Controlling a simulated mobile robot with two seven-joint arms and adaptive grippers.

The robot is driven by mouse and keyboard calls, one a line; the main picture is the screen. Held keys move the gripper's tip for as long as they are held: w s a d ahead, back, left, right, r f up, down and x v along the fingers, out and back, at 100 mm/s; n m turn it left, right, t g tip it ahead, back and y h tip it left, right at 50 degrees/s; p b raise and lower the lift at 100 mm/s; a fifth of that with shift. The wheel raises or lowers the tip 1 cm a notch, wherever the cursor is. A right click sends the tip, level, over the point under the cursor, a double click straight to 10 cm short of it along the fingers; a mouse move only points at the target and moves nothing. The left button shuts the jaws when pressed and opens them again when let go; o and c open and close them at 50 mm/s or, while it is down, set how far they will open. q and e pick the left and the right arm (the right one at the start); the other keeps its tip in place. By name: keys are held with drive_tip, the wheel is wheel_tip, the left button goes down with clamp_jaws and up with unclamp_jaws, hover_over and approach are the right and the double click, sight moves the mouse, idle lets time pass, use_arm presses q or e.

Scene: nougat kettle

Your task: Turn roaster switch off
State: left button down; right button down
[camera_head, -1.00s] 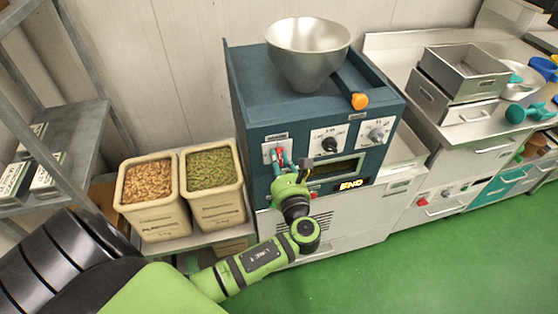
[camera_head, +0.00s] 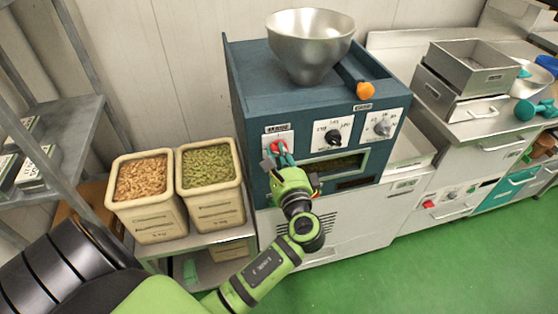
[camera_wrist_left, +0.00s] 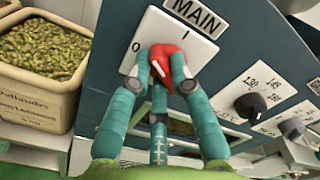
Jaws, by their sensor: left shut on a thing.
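The roaster (camera_head: 300,84) is a dark teal box with a metal hopper on top. Its red MAIN switch knob (camera_wrist_left: 166,62) sits on a white plate marked 0 and I in the left wrist view, and its white pointer line leans toward the 0. The knob also shows at the upper left of the roaster's front in the head view (camera_head: 275,147). My left gripper (camera_wrist_left: 168,72) is shut on the knob, with teal fingers around it. The display (camera_head: 358,182) on the roaster's front is dark. My right gripper is out of view.
Two black and grey dials (camera_head: 333,136) (camera_head: 382,127) sit right of the switch. Bins of almonds (camera_head: 148,220) and pistachios (camera_head: 213,213) stand to the left.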

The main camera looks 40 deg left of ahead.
use_arm(q)
drive_tip(key=shift+w+f+n+b, duration=0.1)
drive_tip(key=shift+n+b, duration=1.25)
drive_tip(key=shift+n, duration=0.3)
drive_tip(key=shift+f+n+b, duration=0.1)
drive_tip(key=shift+n+b, duration=1.25)
drive_tip(key=shift+n, duration=0.3)
drive_tip(key=c, duration=1.1)
unclamp_jaws()
